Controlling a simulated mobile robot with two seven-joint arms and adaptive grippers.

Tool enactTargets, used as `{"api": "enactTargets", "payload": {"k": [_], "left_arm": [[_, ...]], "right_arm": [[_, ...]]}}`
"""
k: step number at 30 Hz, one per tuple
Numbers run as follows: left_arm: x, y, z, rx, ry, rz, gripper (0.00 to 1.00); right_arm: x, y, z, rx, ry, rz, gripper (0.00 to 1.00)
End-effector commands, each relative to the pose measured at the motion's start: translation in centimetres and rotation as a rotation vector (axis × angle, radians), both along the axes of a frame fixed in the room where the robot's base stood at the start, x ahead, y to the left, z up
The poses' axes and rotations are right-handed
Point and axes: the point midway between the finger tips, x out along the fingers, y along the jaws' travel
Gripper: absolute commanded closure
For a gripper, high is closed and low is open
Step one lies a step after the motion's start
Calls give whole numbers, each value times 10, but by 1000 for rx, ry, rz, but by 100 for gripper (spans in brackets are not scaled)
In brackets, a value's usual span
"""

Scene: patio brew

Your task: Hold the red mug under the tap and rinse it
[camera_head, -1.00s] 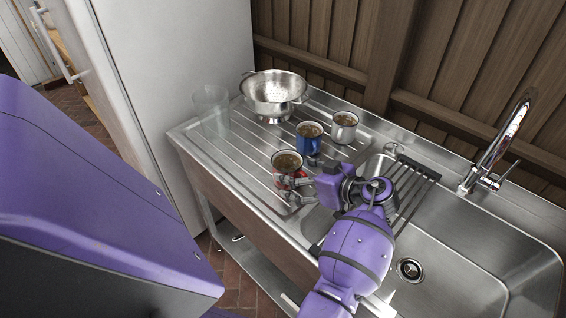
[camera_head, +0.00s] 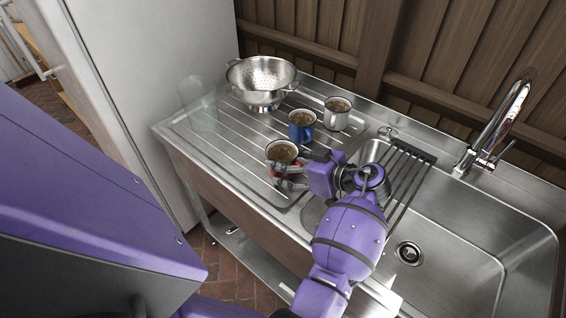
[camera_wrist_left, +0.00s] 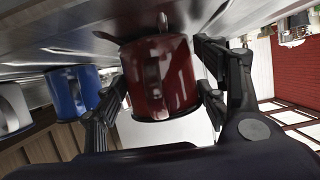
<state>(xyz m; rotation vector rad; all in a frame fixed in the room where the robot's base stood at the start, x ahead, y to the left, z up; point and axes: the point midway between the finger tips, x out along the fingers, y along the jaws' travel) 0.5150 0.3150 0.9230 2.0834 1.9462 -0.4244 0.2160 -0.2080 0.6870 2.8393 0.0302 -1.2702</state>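The red mug (camera_head: 283,152) stands upright on the grooved drainboard (camera_head: 215,147), near its front edge, with a brown inside. My left gripper (camera_head: 291,170) is level with it, with one finger on either side. In the left wrist view, which is upside down, the red mug (camera_wrist_left: 160,82) fills the space between the fingers, which appear to touch its sides. The mug's base seems to rest on the board. The chrome tap (camera_head: 500,122) stands at the back of the sink, right of the gripper. No water shows. My right gripper is out of view.
A blue mug (camera_head: 302,131) and a white mug (camera_head: 337,117) stand close behind the red one. A colander (camera_head: 262,78) and a clear container (camera_head: 199,108) stand farther left. A dark slatted rack (camera_head: 408,172) spans the sink (camera_head: 455,225), whose right part is clear.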

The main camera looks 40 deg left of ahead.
Motion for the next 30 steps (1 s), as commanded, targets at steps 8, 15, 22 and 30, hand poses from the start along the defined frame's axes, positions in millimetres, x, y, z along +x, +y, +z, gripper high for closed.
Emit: {"api": "enactTargets", "payload": {"k": [8,15,22,30], "left_arm": [[0,0,0,1,0,0,73],[0,1,1,0,0,0,73],[0,0,19,1,-2,0,74],[-44,-4,82,-1,-6,3,74]], "right_arm": [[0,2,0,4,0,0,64],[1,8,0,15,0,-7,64],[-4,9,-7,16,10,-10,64],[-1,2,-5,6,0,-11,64]]}}
